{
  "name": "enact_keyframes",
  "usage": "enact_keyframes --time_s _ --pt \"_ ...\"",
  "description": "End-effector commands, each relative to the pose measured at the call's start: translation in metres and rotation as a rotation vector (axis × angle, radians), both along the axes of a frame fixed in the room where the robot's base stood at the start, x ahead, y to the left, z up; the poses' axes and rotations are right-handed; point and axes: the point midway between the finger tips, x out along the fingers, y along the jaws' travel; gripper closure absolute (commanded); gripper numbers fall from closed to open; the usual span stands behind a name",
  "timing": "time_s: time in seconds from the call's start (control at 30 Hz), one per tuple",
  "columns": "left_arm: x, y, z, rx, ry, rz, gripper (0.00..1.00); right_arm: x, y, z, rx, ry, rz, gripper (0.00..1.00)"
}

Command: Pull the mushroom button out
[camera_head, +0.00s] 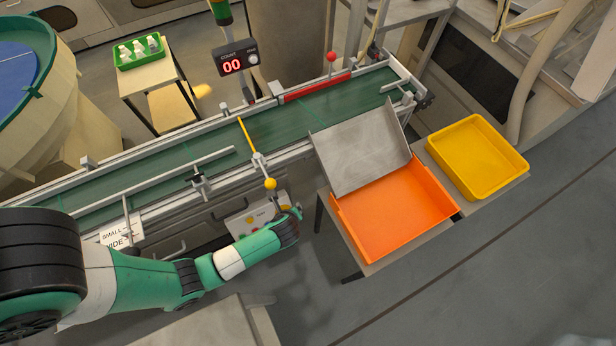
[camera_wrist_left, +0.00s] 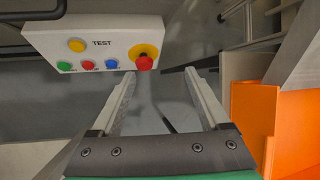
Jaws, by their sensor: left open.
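The mushroom button (camera_wrist_left: 144,62) is red on a yellow round base. It sits at the right end of a white control box (camera_wrist_left: 95,45), which hangs on the conveyor's side below the belt; the box (camera_head: 245,222) also shows in the head view, partly hidden by my arm. My left gripper (camera_wrist_left: 163,76) is open and empty. Its two fingers point toward the button's end of the box, and the button lies ahead of the left fingertip. Whether a finger touches it I cannot tell. In the head view my left wrist (camera_head: 288,228) is just in front of the box.
The box also has yellow, green, red and blue buttons and a TEST label. An orange tray (camera_head: 395,222) stands right of my left arm, and a yellow tray (camera_head: 477,155) beyond it. The conveyor belt (camera_head: 200,145) runs behind the box, with a yellow-knobbed lever (camera_head: 270,184) above it.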

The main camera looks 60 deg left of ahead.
Motion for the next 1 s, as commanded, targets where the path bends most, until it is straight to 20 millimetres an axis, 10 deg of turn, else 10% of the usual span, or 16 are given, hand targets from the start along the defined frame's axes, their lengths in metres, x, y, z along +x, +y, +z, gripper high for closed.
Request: enact_keyframes --time_s 0.17,1.0 --pt "-0.027 -0.012 -0.017 -0.072 0.072 0.06 0.21 0.0 0.0 0.001 0.0 0.0 0.0 1.0" --pt "-0.009 0.034 -0.122 -0.069 0.064 0.056 0.21 0.0 0.0 -0.074 0.0 0.0 0.0 1.0"
